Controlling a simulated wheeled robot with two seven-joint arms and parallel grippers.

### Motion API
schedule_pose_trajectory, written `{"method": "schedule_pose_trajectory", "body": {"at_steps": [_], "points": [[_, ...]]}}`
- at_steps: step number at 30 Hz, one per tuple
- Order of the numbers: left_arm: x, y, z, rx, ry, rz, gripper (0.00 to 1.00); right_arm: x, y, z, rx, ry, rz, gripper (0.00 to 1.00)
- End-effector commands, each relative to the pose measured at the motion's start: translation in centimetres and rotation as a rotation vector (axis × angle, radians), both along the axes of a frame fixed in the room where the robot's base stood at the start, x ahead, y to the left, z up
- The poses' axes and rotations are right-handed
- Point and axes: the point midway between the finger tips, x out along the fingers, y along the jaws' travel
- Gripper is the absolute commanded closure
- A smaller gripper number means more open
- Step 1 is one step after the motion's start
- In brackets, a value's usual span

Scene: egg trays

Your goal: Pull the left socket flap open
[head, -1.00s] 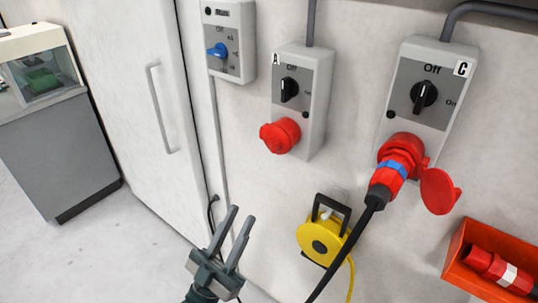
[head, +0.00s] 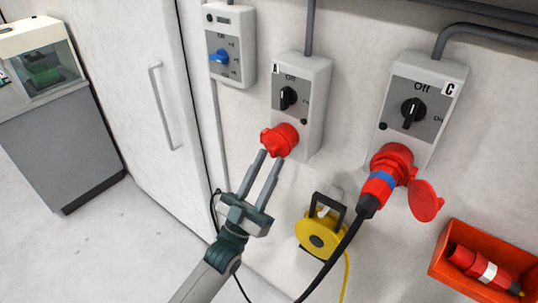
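The left socket box (head: 311,108), marked A, is on the wall with a black knob (head: 289,98). Its red round flap (head: 279,140) at the bottom looks shut. My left gripper (head: 267,164) is just below the flap, fingers apart and pointing up at it. Nothing shows between the fingers. I cannot tell whether a fingertip touches the flap. My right gripper is not in view.
Socket box C (head: 443,76) at right holds a red plug (head: 379,188) with a black cable, its red flap (head: 425,201) hanging open. A yellow cable reel (head: 314,240) and an orange bin (head: 442,255) are lower right. A grey-white cabinet door (head: 130,60) is at left.

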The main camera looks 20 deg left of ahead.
Motion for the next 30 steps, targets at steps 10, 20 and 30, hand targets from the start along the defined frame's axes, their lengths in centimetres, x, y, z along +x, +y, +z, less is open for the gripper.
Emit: {"method": "schedule_pose_trajectory", "body": {"at_steps": [10,20,30], "points": [[0.86,-0.32,0.81,0.0,0.001,0.0,0.72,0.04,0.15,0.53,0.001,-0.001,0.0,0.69],[0.83,-0.3,0.81,0.0,0.001,0.0,1.0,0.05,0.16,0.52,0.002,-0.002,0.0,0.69],[0.74,-0.21,0.74,0.003,0.0,-0.016,1.0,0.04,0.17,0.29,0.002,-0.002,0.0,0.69]]}}
